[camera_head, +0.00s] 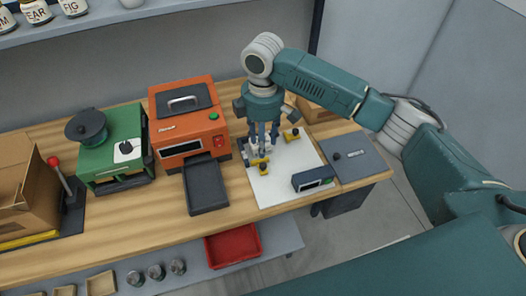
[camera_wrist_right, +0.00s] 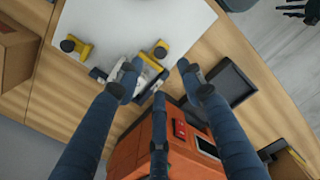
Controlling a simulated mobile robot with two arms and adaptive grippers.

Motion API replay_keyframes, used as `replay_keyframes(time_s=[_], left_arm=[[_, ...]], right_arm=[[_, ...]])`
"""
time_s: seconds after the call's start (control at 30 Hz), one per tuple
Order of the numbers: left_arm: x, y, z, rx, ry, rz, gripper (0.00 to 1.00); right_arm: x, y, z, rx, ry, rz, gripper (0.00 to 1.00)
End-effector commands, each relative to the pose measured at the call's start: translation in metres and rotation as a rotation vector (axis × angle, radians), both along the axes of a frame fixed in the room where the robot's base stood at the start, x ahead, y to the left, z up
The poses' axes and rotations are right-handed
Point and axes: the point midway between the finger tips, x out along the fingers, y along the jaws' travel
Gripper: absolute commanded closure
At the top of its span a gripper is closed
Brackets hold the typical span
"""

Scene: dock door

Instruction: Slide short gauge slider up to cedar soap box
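My right gripper (camera_head: 264,148) points down over the left part of a white board (camera_head: 278,189). Its long blue fingers (camera_wrist_right: 158,76) are spread apart, and I see no firm hold on anything. A small pale and dark fitting (camera_wrist_right: 148,70) lies below the fingertips, partly hidden. A yellow-and-dark piece (camera_wrist_right: 161,49) is close to it. Another yellow-and-dark piece (camera_head: 291,134) stands apart at the board's back; it also shows in the wrist view (camera_wrist_right: 76,47). I cannot tell which piece is the short gauge slider, or pick out the cedar soap box with certainty. My left gripper is not identifiable.
An orange machine (camera_head: 187,130) with a dark tray (camera_head: 206,186) stands close left of the board. A grey plate (camera_head: 358,163) lies right, a cardboard box (camera_head: 318,113) behind.

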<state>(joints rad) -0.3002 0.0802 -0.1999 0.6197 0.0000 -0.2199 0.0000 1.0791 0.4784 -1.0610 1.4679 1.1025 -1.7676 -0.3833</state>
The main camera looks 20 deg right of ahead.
Motion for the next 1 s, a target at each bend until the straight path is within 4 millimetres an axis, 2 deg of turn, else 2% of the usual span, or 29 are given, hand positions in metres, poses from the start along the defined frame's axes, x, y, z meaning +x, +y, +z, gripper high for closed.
replay_keyframes(time_s=[0.1,0.2,0.47,0.57,0.67,0.7,0.9,1.0], left_arm=[[0.000,0.000,0.000,0.000,-0.001,0.000,0.60],[0.000,0.000,0.000,0.000,-0.001,0.000,0.60],[0.000,-0.001,0.000,0.000,-0.001,0.000,0.60],[0.001,-0.001,0.000,0.000,-0.001,0.000,0.60],[0.001,-0.001,-0.001,0.000,-0.001,0.000,0.60],[0.001,-0.001,-0.001,0.000,-0.001,0.000,0.60],[0.001,-0.001,-0.003,-0.001,-0.001,0.000,0.60],[0.001,-0.001,-0.005,-0.001,-0.001,0.000,0.60]], right_arm=[[0.000,0.000,0.014,0.001,0.001,-0.001,0.62],[0.000,0.000,0.020,0.001,0.001,-0.001,0.62],[0.000,0.000,0.021,0.000,0.001,-0.001,0.62],[-0.001,0.002,0.019,0.003,0.002,0.001,0.78],[-0.010,0.012,0.004,0.019,0.000,0.009,0.97],[-0.017,0.020,-0.007,0.033,-0.003,0.014,1.00],[-0.067,0.072,-0.068,0.165,-0.054,-0.017,1.00],[-0.093,0.089,-0.088,0.238,-0.092,-0.084,1.00]])
